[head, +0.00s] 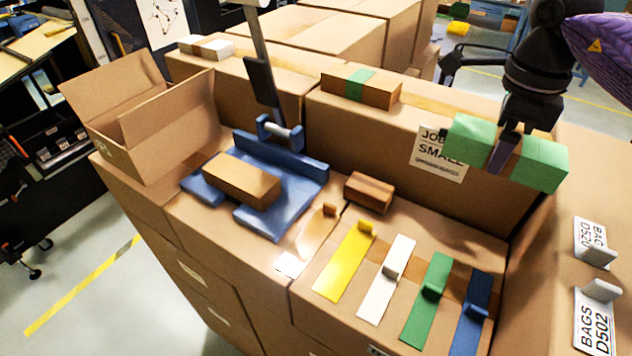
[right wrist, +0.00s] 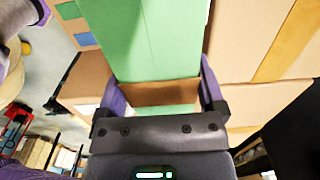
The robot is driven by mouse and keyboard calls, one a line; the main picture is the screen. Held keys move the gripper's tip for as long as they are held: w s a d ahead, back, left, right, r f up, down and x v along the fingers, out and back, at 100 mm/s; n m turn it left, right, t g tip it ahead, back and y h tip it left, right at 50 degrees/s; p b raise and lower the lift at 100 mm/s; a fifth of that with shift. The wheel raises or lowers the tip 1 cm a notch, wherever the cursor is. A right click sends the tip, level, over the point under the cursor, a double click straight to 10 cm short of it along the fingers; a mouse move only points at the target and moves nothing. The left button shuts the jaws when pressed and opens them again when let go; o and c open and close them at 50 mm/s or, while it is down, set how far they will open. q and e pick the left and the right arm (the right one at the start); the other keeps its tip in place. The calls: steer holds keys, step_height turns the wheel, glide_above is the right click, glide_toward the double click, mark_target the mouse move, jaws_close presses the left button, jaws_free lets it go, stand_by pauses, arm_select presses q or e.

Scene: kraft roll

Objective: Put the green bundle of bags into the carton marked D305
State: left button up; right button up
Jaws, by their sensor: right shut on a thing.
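The green bundle of bags (head: 546,163) has a brown band around its middle and hangs in the air at the right of the head view. My right gripper (head: 503,155) comes down from above and is shut on it across the band. In the right wrist view the bundle's green side (right wrist: 150,40) and brown band (right wrist: 165,93) show between the purple fingers (right wrist: 160,100). An open carton (head: 165,120) with raised flaps stands at the left of the head view; the mark on its side is too small to read. My left gripper is not in view.
A blue stand (head: 285,190) bears a brown block (head: 242,181) beside a grey post (head: 262,60). Yellow, white, green and blue strips (head: 343,265) lie in front. A green-banded brown block (head: 361,89) lies behind.

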steer(key=shift+w+f, duration=0.1)
steer(key=shift+f, duration=0.05)
steer(key=shift+s, duration=0.2)
glide_toward(454, 240)
step_height(454, 240, down, 7)
steer(key=shift+w+r+p, duration=0.1)
steer(key=shift+r+p, duration=0.05)
steer(key=shift+p, duration=0.2)
steer(key=shift+f, duration=0.2)
steer(key=o, duration=1.1)
steer(key=shift+r, duration=0.2)
step_height(454, 240, up, 11)
steer(key=s+d+r+t+y+p, duration=0.1)
steer(key=s+d+t+y+p, duration=0.1)
steer(key=d+y+p, duration=0.35)
arm_select(q)
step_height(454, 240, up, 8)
steer(key=p, duration=0.2)
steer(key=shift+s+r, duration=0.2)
arm_select(e)
steer(key=shift+h, duration=0.85)
steer(key=x, duration=1.2)
steer(key=shift+s+a+f, duration=0.15)
steer(key=shift+s+a, duration=0.1)
steer(key=shift+a, duration=0.2)
